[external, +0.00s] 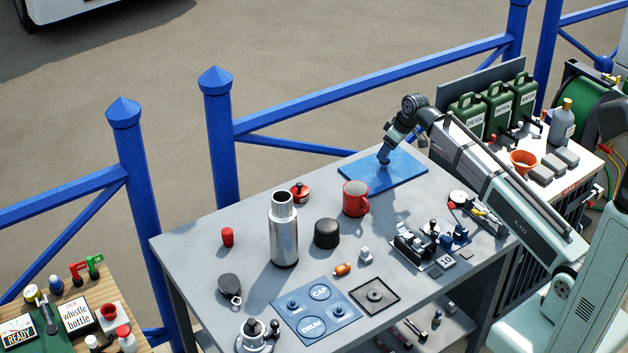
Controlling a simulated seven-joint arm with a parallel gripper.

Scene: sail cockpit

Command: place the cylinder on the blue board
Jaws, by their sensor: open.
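The blue board (409,173) lies flat at the back of the grey table. My gripper (384,158) points down at the board's middle, with its tip at or just above the surface. The jaws are open; the fingers are small and dark here, and I cannot tell whether anything stands between them. Which thing is the cylinder is not clear. Cylindrical shapes on the table are a tall silver flask (284,236), a short black cap-like piece (327,234) and a small red piece (227,237). All three stand apart from the board.
A red mug (355,199) stands just in front of the board. A red-and-black round item (300,192) is left of it. A blue panel (317,311) and a black square tray (375,296) lie at the front. Small devices (414,243) crowd the right. Green cans (497,108) stand behind my arm.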

